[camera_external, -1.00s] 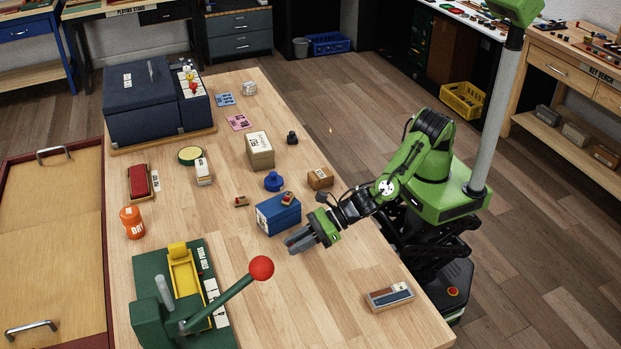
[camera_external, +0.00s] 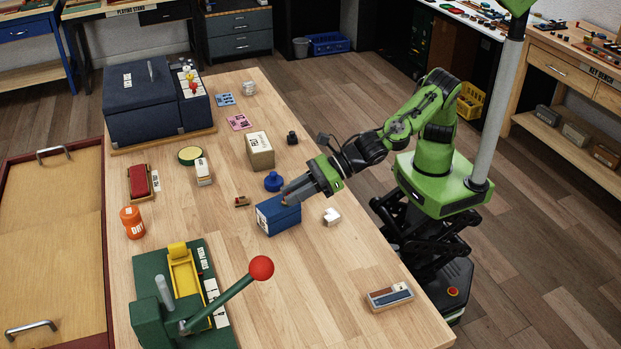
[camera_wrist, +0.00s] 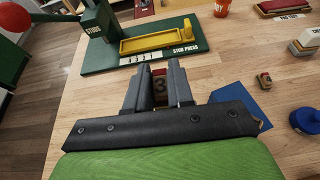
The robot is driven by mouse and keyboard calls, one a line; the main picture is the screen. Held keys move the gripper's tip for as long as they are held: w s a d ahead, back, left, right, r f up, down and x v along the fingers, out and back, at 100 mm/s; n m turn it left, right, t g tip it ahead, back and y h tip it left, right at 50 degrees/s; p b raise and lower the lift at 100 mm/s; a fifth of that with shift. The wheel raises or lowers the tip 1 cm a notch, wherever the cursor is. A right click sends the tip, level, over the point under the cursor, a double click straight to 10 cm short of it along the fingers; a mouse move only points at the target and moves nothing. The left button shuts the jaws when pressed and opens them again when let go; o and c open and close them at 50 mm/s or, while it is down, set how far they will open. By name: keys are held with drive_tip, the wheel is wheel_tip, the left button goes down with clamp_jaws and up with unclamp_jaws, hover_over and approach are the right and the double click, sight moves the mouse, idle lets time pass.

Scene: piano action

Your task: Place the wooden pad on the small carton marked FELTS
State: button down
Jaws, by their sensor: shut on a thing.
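My gripper (camera_external: 287,197) is low over the top of the blue box (camera_external: 278,216). In the wrist view my gripper (camera_wrist: 158,82) is shut on a small reddish-brown pad (camera_wrist: 160,88) marked 3, mostly hidden between the fingers. Whether the pad still touches the blue box cannot be told. A tan carton (camera_external: 261,153) with dark lettering, seemingly FELTS, stands upright farther back on the table, beyond and left of my gripper. Its top looks bare.
A blue round knob-like thing (camera_external: 273,181) stands close behind the blue box, and a dark bottle (camera_external: 292,138) is right of the carton. The green press (camera_external: 190,300) with its red-knobbed lever is at front left. The table's front middle is clear.

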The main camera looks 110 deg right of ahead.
drive_tip(key=s+d+m+g+h+p, duration=0.2)
drive_tip(key=s+d+m+h+p, duration=0.25)
drive_tip(key=s+d, duration=0.6)
drive_tip(key=s+d+m+g+h+p, duration=0.2)
drive_tip(key=s+d+m+h+p, duration=0.4)
drive_tip(key=d, duration=0.8)
drive_tip(key=shift+n+y, duration=0.65)
drive_tip(key=shift+n, duration=0.3)
drive_tip(key=f+b, duration=0.2)
drive_tip(key=f, duration=0.3)
drive_tip(key=s+f+b, duration=0.1)
drive_tip(key=f+b, duration=0.1)
drive_tip(key=f, duration=0.3)
drive_tip(key=f+b, duration=0.2)
drive_tip(key=f, duration=0.3)
drive_tip(key=shift+s+d+f, duration=0.15)
drive_tip(key=shift+d+f, duration=0.05)
drive_tip(key=shift+d, duration=0.2)
drive_tip(key=c, duration=1.4)
unclamp_jaws()
drive_tip(key=o, duration=0.4)
